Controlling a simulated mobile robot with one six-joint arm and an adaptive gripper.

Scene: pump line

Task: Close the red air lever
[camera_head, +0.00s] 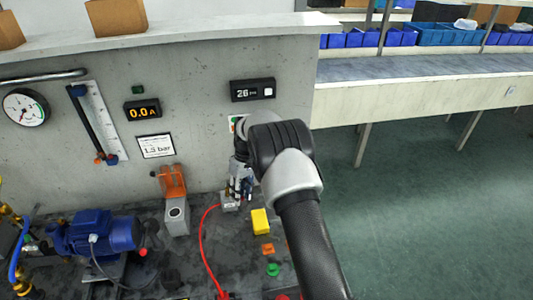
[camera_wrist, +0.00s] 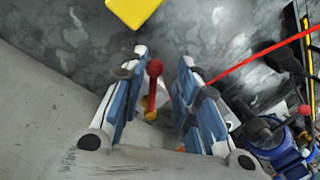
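The red air lever (camera_wrist: 152,88) shows in the wrist view as a red ball-topped handle. A small brass-coloured part (camera_wrist: 150,115) sits at its base. My gripper (camera_wrist: 163,62) is open around it, one blue-padded finger on each side. The lever is nearer the left finger, with a clear gap on the right. I cannot tell whether it touches the left pad. In the head view my gripper (camera_head: 237,190) points down beside the grey wall, above the bench top. The lever cannot be made out there behind my gripper and arm.
A yellow block (camera_head: 260,222) stands close to my gripper, also in the wrist view (camera_wrist: 133,10). A red hose (camera_head: 203,245) runs along the bench. The orange-handled grey unit (camera_head: 176,213) and blue pump (camera_head: 100,233) are to the left. The wall (camera_head: 205,110) is close behind.

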